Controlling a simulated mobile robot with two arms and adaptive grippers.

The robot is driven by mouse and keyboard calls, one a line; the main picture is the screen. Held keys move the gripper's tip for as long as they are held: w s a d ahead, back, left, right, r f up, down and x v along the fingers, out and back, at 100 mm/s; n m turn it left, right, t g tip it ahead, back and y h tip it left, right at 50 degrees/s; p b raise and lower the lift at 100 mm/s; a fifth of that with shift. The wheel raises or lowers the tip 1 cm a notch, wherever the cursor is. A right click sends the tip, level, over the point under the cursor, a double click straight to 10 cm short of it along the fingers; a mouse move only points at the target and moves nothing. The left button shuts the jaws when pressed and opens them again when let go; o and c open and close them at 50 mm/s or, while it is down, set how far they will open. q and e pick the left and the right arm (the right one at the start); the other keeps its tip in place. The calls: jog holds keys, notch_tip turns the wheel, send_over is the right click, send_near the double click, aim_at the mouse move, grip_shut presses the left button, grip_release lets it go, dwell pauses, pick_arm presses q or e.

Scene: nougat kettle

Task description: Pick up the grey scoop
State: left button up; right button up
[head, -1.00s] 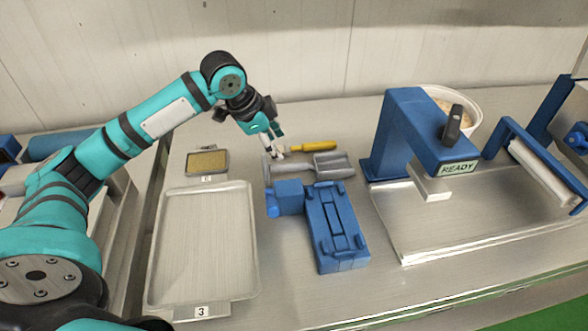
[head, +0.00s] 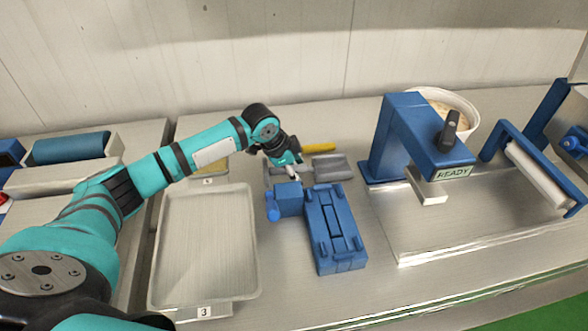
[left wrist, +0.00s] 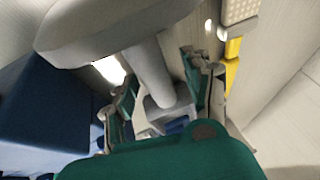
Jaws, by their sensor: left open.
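The grey scoop (head: 335,167) lies on the metal bench, its bowl to the right and its handle side towards my left gripper. My left gripper (head: 292,172) is open, low over the handle side, and hides part of it in the head view. In the left wrist view a grey bar (left wrist: 150,75), which looks like the scoop's handle, runs between the two open fingers. I cannot tell whether the fingers touch it. My right gripper is not in view.
A yellow-handled tool (head: 318,148) lies just behind the scoop. A blue device (head: 335,228) stands close in front. A metal tray (head: 253,250) is at the left, with a small yellow-filled tray (head: 214,168) behind it. A blue press (head: 395,135) stands at the right.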

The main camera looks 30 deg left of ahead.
aim_at(296, 166)
pick_arm(q)
grip_shut()
dwell(0.3)
jog(key=shift+r, duration=0.15)
jog(key=shift+r, duration=0.3)
notch_tip(296, 166, up, 9)
jog(key=shift+f+b, duration=0.1)
jog(key=shift+b, duration=0.4)
notch_tip(296, 166, up, 5)
jog(key=p, duration=0.5)
jog(key=shift+r+p, duration=0.2)
jog(key=shift+p, duration=0.2)
jog(key=shift+d, duration=0.1)
